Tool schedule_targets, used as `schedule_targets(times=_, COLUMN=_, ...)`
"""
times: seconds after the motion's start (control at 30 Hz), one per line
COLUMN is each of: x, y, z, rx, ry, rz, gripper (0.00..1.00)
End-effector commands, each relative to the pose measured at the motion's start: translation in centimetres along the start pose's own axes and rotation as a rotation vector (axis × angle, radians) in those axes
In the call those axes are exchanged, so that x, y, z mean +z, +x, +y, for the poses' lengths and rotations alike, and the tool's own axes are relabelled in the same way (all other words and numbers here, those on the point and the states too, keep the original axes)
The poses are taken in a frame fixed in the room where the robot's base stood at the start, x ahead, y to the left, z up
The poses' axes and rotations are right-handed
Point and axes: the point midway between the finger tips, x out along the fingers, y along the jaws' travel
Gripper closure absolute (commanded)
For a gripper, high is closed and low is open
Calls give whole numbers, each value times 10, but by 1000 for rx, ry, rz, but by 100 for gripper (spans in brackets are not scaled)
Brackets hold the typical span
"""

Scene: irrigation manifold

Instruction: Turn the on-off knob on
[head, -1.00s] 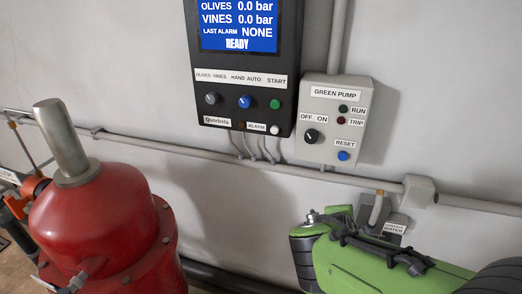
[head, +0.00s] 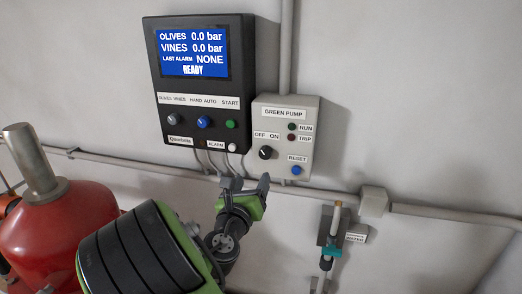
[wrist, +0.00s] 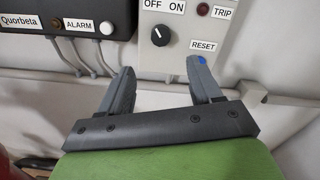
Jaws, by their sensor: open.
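The black on-off knob (head: 265,153) sits on the grey GREEN PUMP box (head: 308,111), under the OFF ON label. Its white mark points up and to the left, toward OFF, in the wrist view (wrist: 160,36). My gripper (head: 248,183) is just below the box in the head view, in front of the wall. In the wrist view its two dark fingers (wrist: 159,78) are spread apart with nothing between them. The knob shows above and between the fingertips, apart from them.
A blue RESET button (head: 296,170) is low on the box, and the right fingertip overlaps it in the wrist view. RUN and TRIP lamps are above it. A black controller (head: 241,88) hangs to the left. A grey pipe (head: 450,211) runs below. A red tank (head: 70,225) stands at left.

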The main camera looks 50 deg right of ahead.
Motion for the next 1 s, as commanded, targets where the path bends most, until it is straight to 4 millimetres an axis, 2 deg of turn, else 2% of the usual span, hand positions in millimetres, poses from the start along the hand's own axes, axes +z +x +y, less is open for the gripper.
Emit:
schedule_targets(times=0.03, x=8, y=6, z=-4, rx=-6, ry=-9, rz=2, gripper=36)
schedule_targets(times=0.17, x=4, y=20, z=-5, rx=-2, ry=-8, rz=15, gripper=36)
schedule_targets(times=0.4, x=0, y=82, z=-4, rx=-3, ry=5, rz=11, gripper=36)
schedule_targets(times=0.6, x=-2, y=116, z=-2, rx=1, ry=5, rz=11, gripper=36)
schedule_targets(times=0.73, x=-3, y=123, z=-1, rx=3, ry=5, rz=11, gripper=36)
schedule_targets(times=0.93, x=-4, y=123, z=-1, rx=4, ry=5, rz=11, gripper=36)
schedule_targets(times=1.0, x=-4, y=123, z=0, rx=4, ry=5, rz=11, gripper=45)
